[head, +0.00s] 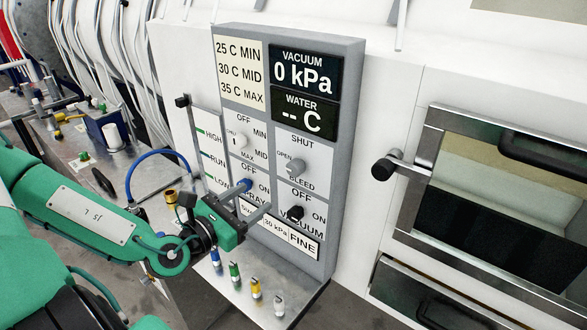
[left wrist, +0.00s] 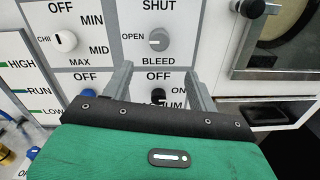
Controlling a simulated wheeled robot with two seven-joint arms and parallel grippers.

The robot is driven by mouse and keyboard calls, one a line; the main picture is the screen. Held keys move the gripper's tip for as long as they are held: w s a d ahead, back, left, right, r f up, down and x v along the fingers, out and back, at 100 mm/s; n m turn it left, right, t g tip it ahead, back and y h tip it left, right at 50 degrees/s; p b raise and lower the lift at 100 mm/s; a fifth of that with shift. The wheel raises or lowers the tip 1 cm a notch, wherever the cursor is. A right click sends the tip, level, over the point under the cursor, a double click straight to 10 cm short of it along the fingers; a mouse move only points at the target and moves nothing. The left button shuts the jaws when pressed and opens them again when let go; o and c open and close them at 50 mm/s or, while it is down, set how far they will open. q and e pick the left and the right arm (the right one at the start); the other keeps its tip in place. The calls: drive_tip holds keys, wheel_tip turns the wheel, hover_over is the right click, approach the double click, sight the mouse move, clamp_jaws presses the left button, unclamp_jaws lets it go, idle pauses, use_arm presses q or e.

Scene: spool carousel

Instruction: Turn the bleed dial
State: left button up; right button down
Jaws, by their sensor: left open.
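The bleed dial (head: 295,167) is a grey round knob on the upright grey control panel (head: 346,120). SHUT is printed above it, OPEN to its left and BLEED below. It also shows in the left wrist view (left wrist: 158,39), unobstructed; I cannot tell surely which mark it points at. My left gripper (head: 258,201) is open and empty, in front of the panel's lower part, below and left of the dial. In the left wrist view its two fingers (left wrist: 159,70) point up, spread apart, with the dial above and between their tips, not touched. My right gripper is not in view.
A white knob (head: 239,141) sits left of the dial, a blue knob (head: 245,185) and a black vacuum knob (head: 295,213) below. The displays (head: 303,77) read 0 kPa and -- C. Several coloured plugs (head: 235,272) stand on the ledge below. A black-knobbed handle (head: 385,168) projects at right.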

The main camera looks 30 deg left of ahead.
use_arm(q)
drive_tip(key=p, duration=0.1)
approach(292, 171)
drive_tip(key=w+p, duration=0.2)
drive_tip(key=w, duration=0.1)
drive_tip(key=w+p, duration=0.1)
drive_tip(key=w, duration=0.3)
drive_tip(key=shift+w+d+r+p, duration=0.2)
drive_tip(key=shift+w+d+p, duration=0.05)
drive_tip(key=shift+p, duration=0.15)
drive_tip(key=shift+w+d+f+p, duration=0.15)
drive_tip(key=shift+w+p, duration=0.15)
drive_tip(key=shift+w, duration=0.55)
drive_tip(key=c, duration=1)
